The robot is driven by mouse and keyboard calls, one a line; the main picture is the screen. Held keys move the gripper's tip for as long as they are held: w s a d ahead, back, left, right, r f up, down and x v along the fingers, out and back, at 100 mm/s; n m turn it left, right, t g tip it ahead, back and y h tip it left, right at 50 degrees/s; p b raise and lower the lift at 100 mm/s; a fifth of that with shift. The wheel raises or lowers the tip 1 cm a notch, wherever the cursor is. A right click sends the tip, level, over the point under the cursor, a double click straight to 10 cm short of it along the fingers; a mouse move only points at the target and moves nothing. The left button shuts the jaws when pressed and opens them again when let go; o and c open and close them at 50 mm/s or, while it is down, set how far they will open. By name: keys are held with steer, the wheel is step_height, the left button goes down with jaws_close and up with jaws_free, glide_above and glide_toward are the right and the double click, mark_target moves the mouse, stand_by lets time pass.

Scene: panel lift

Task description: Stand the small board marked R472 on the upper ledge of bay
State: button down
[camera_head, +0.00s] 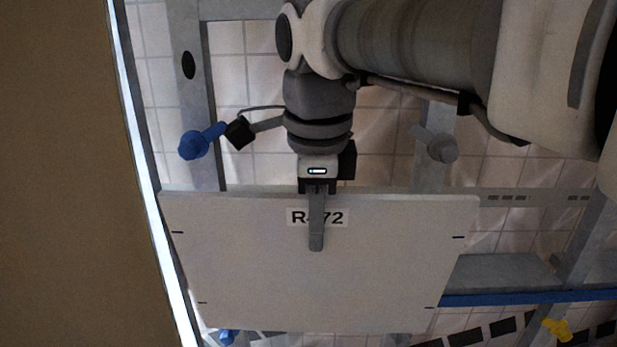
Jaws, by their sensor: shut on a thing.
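The board marked R472 (380,270) is a pale flat panel in the lower middle of the head view. Its label sits near its top edge, and a gripper finger covers part of the marking. My gripper (316,215) is shut on the board's top edge near the middle, with one finger down the near face. The board hangs roughly upright in front of a grey metal frame (204,110). Its lower edge is near the bottom of the view. I cannot tell whether it touches a ledge, and the board hides the frame behind it.
A blue knob (194,145) sticks out on the left upright, and a grey knob (441,149) on the right one. A grey ledge with a blue strip (530,298) lies at right. A yellow knob (556,329) is at lower right. A brown surface (60,180) fills the left.

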steer(key=w+f+p, duration=0.1)
steer(key=w+p, duration=0.1)
steer(key=w, duration=0.9)
steer(key=shift+w+d+f+p, duration=0.2)
steer(key=shift+w+f+p, duration=0.1)
steer(key=shift+p, duration=0.05)
steer(key=shift+w+r+g+p, duration=0.2)
steer(key=shift+w+g+p, duration=0.5)
steer(key=shift+w+p, duration=1.75)
stand_by(1.1)
steer(key=shift+s+f+p, duration=0.25)
steer(key=shift+s+f, duration=0.2)
steer(key=shift+f, duration=0.25)
steer(key=shift+s+f+p, duration=0.2)
steer(key=shift+s+f, duration=0.2)
steer(key=shift+f, duration=0.25)
stand_by(1.6)
